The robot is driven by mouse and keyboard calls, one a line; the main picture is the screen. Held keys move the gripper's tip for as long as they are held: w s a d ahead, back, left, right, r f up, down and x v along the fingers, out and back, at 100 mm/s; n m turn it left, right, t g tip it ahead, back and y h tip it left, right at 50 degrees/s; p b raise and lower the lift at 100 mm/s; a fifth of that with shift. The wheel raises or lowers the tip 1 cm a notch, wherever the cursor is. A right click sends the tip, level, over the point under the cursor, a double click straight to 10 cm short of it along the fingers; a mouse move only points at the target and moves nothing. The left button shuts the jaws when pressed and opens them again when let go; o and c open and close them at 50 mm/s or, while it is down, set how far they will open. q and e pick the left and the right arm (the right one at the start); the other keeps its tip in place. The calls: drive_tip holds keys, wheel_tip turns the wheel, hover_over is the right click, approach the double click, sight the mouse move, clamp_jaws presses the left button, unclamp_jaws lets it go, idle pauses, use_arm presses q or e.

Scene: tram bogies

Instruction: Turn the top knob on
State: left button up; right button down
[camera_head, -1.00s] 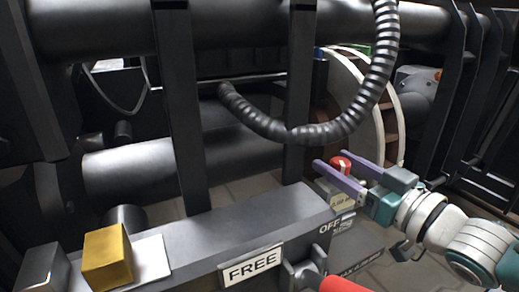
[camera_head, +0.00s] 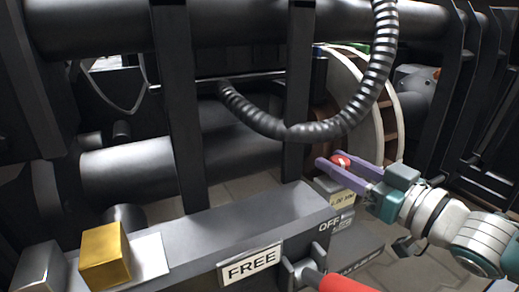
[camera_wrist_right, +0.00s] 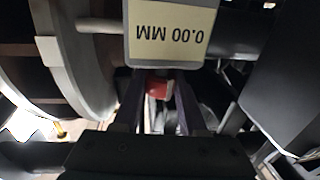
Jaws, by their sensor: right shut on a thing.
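A small red knob (camera_head: 341,160) with a light mark sits behind the far right end of the grey box, above a yellow label. My right gripper (camera_head: 339,162) has its two purple fingers shut on this knob, one on each side. In the right wrist view the red knob (camera_wrist_right: 157,88) shows between the dark fingers, just below the "0.00 MM" label (camera_wrist_right: 170,33). The gripper partly hides the knob. My left gripper is not in view.
The grey box (camera_head: 245,222) carries a "FREE" plate (camera_head: 251,264), an "OFF" marking (camera_head: 329,222) and a yellow block (camera_head: 105,257). A red handle (camera_head: 346,284) juts out in front. A black corrugated hose (camera_head: 345,120) hangs just above my right gripper.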

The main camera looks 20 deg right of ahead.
use_arm(q)
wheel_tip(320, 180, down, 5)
drive_tip(key=b, duration=0.4)
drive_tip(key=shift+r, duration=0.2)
use_arm(e)
drive_tip(key=n+y, duration=0.1)
drive_tip(key=n+g+y, duration=0.1)
drive_tip(key=y, duration=0.1)
drive_tip(key=n+g+y, duration=0.1)
drive_tip(key=y, duration=0.1)
drive_tip(key=shift+d+f+n, duration=0.1)
drive_tip(key=shift+f+n, duration=0.15)
drive_tip(key=shift+n, duration=0.15)
use_arm(q)
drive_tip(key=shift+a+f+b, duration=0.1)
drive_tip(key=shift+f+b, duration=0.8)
drive_tip(key=shift+b, duration=0.15)
use_arm(e)
drive_tip(key=shift+r+n+g+y, duration=0.2)
drive_tip(key=shift+n+g+y, duration=0.5)
drive_tip(key=shift+y, duration=0.4)
drive_tip(key=shift+c, duration=2.2)
unclamp_jaws()
drive_tip(key=shift+r, duration=0.1)
